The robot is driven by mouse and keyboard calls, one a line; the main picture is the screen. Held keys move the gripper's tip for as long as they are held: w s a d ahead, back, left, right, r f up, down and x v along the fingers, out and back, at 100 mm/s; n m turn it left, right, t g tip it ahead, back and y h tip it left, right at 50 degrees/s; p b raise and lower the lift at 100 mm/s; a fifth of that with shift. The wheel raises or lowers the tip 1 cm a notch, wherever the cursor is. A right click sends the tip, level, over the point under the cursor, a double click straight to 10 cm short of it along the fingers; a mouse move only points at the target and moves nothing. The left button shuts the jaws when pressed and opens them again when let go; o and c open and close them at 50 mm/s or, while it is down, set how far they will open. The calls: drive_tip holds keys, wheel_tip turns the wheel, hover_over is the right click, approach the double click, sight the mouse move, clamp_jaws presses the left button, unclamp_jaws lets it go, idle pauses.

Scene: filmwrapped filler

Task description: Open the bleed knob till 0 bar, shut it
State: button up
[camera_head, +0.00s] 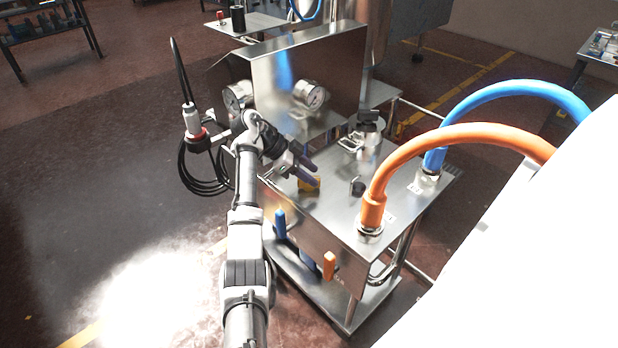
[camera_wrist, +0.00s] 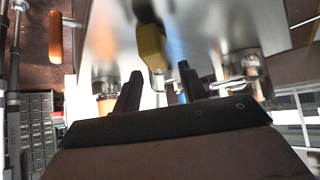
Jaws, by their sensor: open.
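A yellow knob (camera_head: 313,187) stands on the steel cart top, partly hidden by my gripper (camera_head: 311,173).
An orange hose (camera_head: 450,140) and a blue hose (camera_head: 510,90) rise from the cart top (camera_head: 330,222) at right. A blue handle (camera_head: 280,223) and an orange handle (camera_head: 329,265) stick out at the front. A black cable (camera_head: 195,170) hangs at left. A steel housing (camera_head: 305,75) stands behind.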

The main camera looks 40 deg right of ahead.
wheel_tip(320, 180, up, 18)
idle(0.3)
drive_tip(key=shift+s, duration=0.1)
idle(0.4)
